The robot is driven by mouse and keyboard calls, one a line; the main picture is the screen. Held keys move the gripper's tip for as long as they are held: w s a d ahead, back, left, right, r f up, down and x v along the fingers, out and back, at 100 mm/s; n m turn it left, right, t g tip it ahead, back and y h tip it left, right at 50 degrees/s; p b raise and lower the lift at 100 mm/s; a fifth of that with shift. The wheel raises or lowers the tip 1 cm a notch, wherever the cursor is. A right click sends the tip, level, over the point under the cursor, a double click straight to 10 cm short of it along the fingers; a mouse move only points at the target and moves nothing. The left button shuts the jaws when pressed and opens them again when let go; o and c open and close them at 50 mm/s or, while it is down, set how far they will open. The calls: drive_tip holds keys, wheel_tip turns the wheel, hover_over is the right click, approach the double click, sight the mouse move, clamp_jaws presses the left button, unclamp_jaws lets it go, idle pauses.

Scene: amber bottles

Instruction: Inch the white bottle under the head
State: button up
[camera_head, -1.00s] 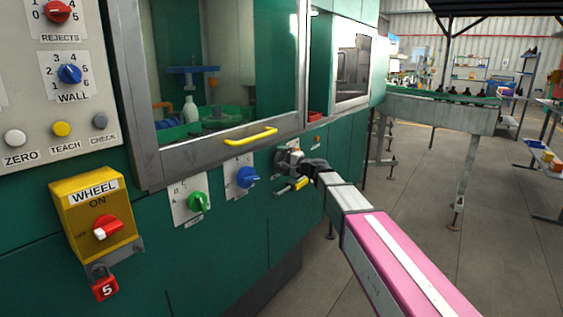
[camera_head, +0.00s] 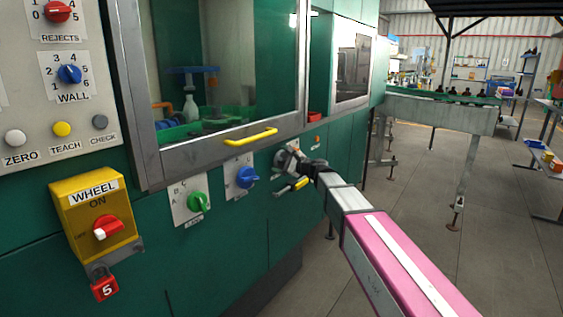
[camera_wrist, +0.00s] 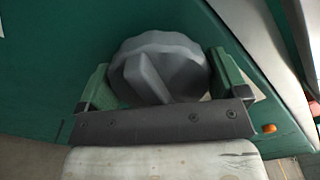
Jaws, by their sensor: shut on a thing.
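The white bottle (camera_head: 190,107) stands upright inside the machine, seen through the window in the head view. A blue bar (camera_head: 193,70) sits above it; I cannot tell whether this is the head or exactly how the bottle lines up with it. My gripper (camera_head: 290,160) is at the green front panel, right of the blue knob. In the wrist view, my gripper (camera_wrist: 165,85) has its green fingers on either side of a grey scalloped knob (camera_wrist: 158,68) with a raised bar, shut on it. The knob is mostly hidden in the head view.
A yellow handle (camera_head: 251,136) crosses the window's lower frame. A green knob (camera_head: 197,202) and blue knob (camera_head: 246,177) lie left of my gripper. A yellow lever (camera_head: 299,184) sits just below it. The yellow WHEEL box (camera_head: 97,216) is farther left. Open floor lies right.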

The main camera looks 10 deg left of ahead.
idle(0.4)
drive_tip(key=o, duration=0.6)
drive_tip(key=shift+d, duration=0.15)
drive_tip(key=v, duration=1)
drive_tip(key=shift+s+d, duration=0.25)
drive_tip(key=shift+d, duration=0.05)
drive_tip(key=shift+f, duration=0.15)
drive_tip(key=s+d+f+n+g+h, duration=0.1)
drive_tip(key=s+d+f+n+h, duration=0.1)
drive_tip(key=d+f, duration=0.3)
drive_tip(key=s+d+f+n+g+h, duration=0.1)
drive_tip(key=s+d+f+n+h, duration=0.15)
drive_tip(key=f, duration=0.45)
drive_tip(key=s+d+f+n+g+h, duration=0.2)
drive_tip(key=s+d+f+n+h, duration=0.2)
drive_tip(key=d, duration=0.9)
drive_tip(key=s+d+f+n+g+h, duration=0.2)
drive_tip(key=s+d+f+n+h, duration=0.2)
drive_tip(key=s+d+f+h, duration=0.4)
drive_tip(key=s+d+f, duration=0.4)
drive_tip(key=d+f, duration=0.2)
drive_tip(key=f, duration=0.3)
drive_tip(key=shift+g, duration=0.4)
